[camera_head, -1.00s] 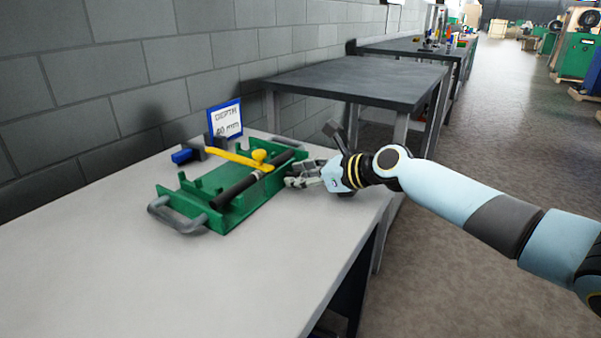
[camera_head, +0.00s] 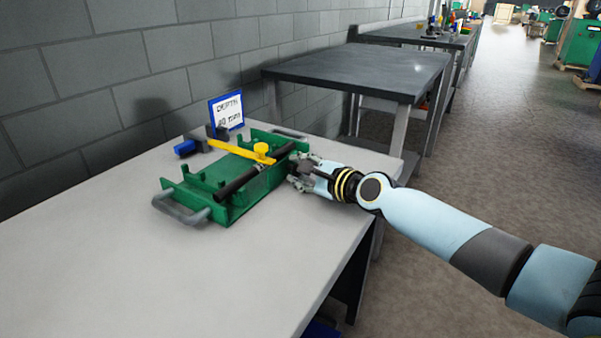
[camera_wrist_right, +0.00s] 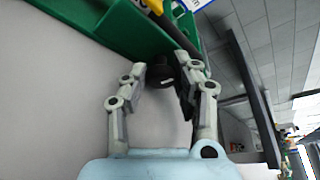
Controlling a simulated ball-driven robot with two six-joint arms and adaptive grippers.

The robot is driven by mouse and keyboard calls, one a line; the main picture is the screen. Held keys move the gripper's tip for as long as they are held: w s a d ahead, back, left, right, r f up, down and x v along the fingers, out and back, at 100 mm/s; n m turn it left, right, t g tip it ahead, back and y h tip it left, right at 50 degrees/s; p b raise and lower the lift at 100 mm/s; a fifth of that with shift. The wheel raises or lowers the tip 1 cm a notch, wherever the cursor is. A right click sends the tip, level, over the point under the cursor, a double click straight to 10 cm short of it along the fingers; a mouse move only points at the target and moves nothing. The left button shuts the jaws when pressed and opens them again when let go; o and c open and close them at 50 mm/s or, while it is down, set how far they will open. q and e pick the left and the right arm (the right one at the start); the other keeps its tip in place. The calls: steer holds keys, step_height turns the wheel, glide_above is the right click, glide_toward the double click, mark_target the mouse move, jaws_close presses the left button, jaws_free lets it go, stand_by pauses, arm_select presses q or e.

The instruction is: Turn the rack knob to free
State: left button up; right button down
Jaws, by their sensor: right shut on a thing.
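The green rack (camera_head: 170,184) lies on the light grey bench with a dark rod (camera_head: 235,186) across it and a yellow bar (camera_head: 232,150) with a yellow knob on top. My right gripper (camera_head: 298,174) is at the rack's right side. In the right wrist view, the dark round rack knob (camera_wrist_right: 161,75), with a small white mark, sits between the two fingers of my right gripper (camera_wrist_right: 163,84), close against the green wall. The gripper is shut on this knob. In the head view the fingers hide the knob. My left gripper is not in view.
A blue-framed sign (camera_head: 227,112) stands behind the rack by the block wall. A blue block (camera_head: 185,148) is at the rack's back left. Grey handles are at the rack's ends. The near bench top (camera_head: 150,275) is clear.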

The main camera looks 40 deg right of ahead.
steer(key=shift+n, duration=0.4)
steer(key=c, duration=1)
jaws_free()
steer(key=shift+f, duration=0.1)
steer(key=shift+s, duration=0.1)
steer(key=shift+s, duration=0.55)
steer(key=shift+v, duration=3.4)
steer(key=shift+a, duration=0.1)
